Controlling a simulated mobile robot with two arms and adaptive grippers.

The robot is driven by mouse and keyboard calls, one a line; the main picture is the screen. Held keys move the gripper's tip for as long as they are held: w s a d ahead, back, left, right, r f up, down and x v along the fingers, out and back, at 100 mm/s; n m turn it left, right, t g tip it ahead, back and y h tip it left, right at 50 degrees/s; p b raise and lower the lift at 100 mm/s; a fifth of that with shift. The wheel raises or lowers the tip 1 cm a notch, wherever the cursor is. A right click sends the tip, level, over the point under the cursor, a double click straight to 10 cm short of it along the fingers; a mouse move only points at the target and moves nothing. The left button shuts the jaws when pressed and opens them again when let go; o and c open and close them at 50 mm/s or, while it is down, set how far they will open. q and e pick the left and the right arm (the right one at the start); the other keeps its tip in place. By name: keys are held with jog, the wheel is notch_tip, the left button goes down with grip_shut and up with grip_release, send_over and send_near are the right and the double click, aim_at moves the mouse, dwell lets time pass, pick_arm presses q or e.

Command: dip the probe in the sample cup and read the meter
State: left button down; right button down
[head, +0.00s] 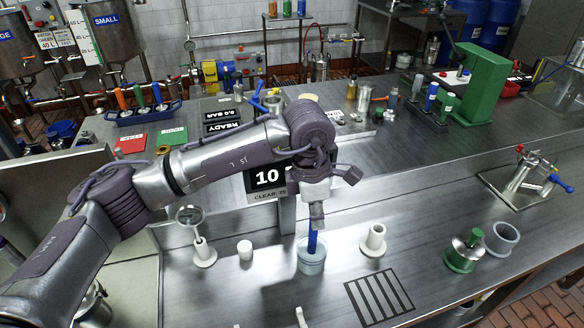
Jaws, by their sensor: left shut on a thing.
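My left gripper (317,212) is shut on the blue probe (312,241) and holds it upright, pointing down. The probe's lower end shows at the mouth of the pale blue sample cup (311,265) and appears to be inside it; how deep it sits I cannot tell. The cup stands on the steel bench. The meter (267,181) stands behind the gripper on a grey post, partly covered by my arm. Its dark display reads 10, with "CLEAR: 25" below. My right gripper is not in view.
A white holder (374,239) stands right of the cup. A small white cup (245,250) and a round mirror on a stand (191,222) are on the left. A slotted drain (379,297) lies in front at right. A green-based pot (465,251) stands further right.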

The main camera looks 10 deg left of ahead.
pick_arm(q)
jog(key=shift+r+p, duration=1.25)
jog(key=shift+r, duration=2.9)
jog(key=shift+r+p, duration=0.4)
jog(key=shift+r, duration=1.1)
